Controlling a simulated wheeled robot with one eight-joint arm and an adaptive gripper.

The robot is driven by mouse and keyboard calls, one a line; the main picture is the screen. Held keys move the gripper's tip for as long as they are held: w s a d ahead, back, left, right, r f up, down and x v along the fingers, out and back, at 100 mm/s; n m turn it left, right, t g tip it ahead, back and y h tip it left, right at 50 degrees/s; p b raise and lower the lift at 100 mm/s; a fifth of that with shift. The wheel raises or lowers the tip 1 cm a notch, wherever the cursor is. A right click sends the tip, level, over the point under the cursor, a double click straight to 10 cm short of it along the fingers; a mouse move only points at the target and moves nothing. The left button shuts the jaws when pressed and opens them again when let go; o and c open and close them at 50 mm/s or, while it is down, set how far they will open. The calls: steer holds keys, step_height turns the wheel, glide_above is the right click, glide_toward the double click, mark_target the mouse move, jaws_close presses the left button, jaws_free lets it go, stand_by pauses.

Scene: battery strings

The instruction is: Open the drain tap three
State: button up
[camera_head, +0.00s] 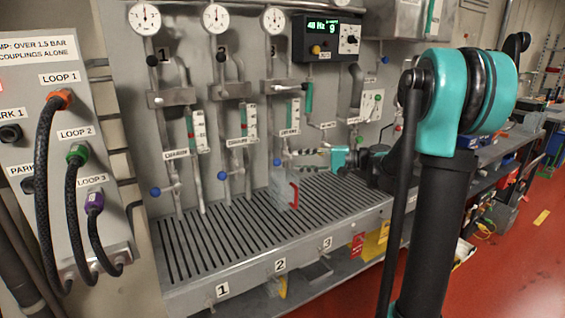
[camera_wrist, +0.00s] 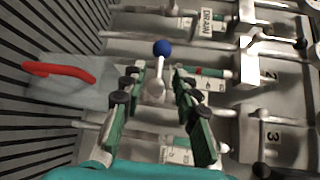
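Drain tap three is a small valve low on the third pipe, with a blue ball (camera_head: 277,162) on its lever. In the wrist view the blue ball (camera_wrist: 162,47) stands just beyond and between my fingertips, with the pale tap body (camera_wrist: 155,88) between the fingers. My gripper (camera_head: 292,158) reaches in from the right at the tap's height. It also shows in the wrist view (camera_wrist: 157,78) with its two green, black-jointed fingers spread apart. It is open and holds nothing. Whether a finger touches the tap, I cannot tell.
A grey plate with a red handle (camera_head: 293,195) stands on the slotted bench (camera_head: 200,250) just below the tap. Similar blue-knobbed taps one (camera_head: 155,192) and two (camera_head: 222,175) are to the left. Gauge tubes and pipes crowd the wall behind.

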mark_target(285, 161)
steer(key=x, duration=0.6)
steer(key=shift+w+a+f, duration=0.1)
steer(key=shift+a, duration=0.2)
steer(key=shift+c, duration=0.6)
jaws_close()
